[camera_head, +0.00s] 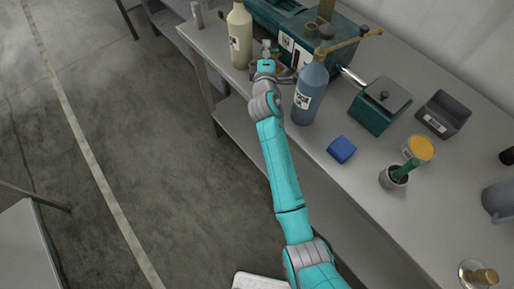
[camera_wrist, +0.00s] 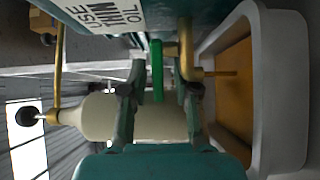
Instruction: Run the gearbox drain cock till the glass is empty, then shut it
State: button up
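The green gearbox (camera_head: 290,22) stands at the back of the bench; its labelled underside part (camera_wrist: 125,15) fills the top of the wrist view. The drain cock has a green lever (camera_wrist: 157,70) and a brass spout (camera_wrist: 191,62). A thin amber stream (camera_wrist: 222,73) leaves the spout toward a pale tray (camera_wrist: 284,95) holding amber oil (camera_wrist: 234,98). My gripper (camera_wrist: 160,88) is open, with the lever between its fingers and gaps visible on both sides. In the head view my gripper (camera_head: 267,52) is beside the gearbox front. I cannot make out the glass or its level.
A cream bottle (camera_head: 240,38) stands left of my gripper and a blue-grey bottle (camera_head: 311,92) close on its right. A brass arm with a dark knob (camera_wrist: 28,116) shows in the wrist view. A blue block (camera_head: 341,149), green box (camera_head: 380,106) and grey bin (camera_head: 443,114) are farther right.

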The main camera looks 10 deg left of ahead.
jog(key=shift+w+m+h, duration=0.15)
jog(key=shift+m+h, duration=0.25)
jog(key=shift+h, duration=0.2)
